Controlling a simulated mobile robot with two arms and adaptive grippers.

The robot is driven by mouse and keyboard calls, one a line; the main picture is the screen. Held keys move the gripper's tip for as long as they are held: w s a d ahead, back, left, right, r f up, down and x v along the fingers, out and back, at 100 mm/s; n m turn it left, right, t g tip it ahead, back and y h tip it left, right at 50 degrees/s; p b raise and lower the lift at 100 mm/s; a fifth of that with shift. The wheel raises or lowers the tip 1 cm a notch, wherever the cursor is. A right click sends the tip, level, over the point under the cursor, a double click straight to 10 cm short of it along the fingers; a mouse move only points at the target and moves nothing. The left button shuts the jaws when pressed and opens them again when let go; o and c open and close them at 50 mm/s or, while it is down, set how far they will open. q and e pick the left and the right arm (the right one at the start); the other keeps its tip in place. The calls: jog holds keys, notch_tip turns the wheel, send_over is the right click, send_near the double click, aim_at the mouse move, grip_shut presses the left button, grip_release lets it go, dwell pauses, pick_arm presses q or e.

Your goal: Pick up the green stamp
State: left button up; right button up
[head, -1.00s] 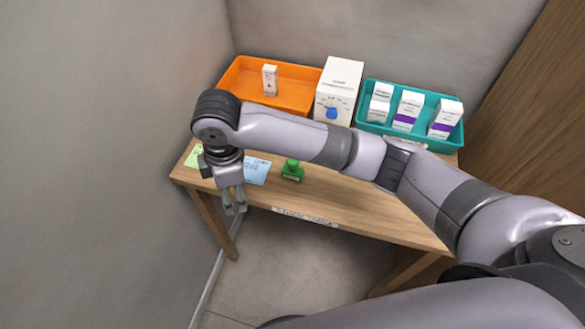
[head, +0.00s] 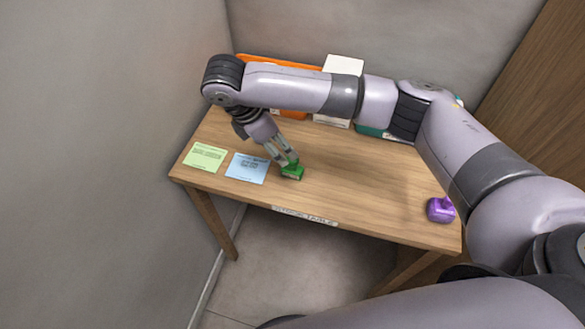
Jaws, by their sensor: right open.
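The green stamp (head: 292,172) stands on the wooden table, right of the blue card. My right gripper (head: 287,161) is at the stamp's top from the upper left, with its fingers pointing down and open around or just beside the handle. I cannot tell whether the fingers touch it. The fingertips hide part of the handle. My left gripper is not in view.
A green card (head: 205,157) and a blue card (head: 247,168) lie left of the stamp. A purple stamp (head: 440,210) stands at the table's right end. My arm mostly hides the orange tray (head: 290,64), white box (head: 343,65) and teal tray (head: 370,131) behind.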

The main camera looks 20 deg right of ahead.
aim_at(292, 166)
jog(key=shift+p+x, duration=0.7)
jog(key=shift+x, duration=3.8)
grip_shut()
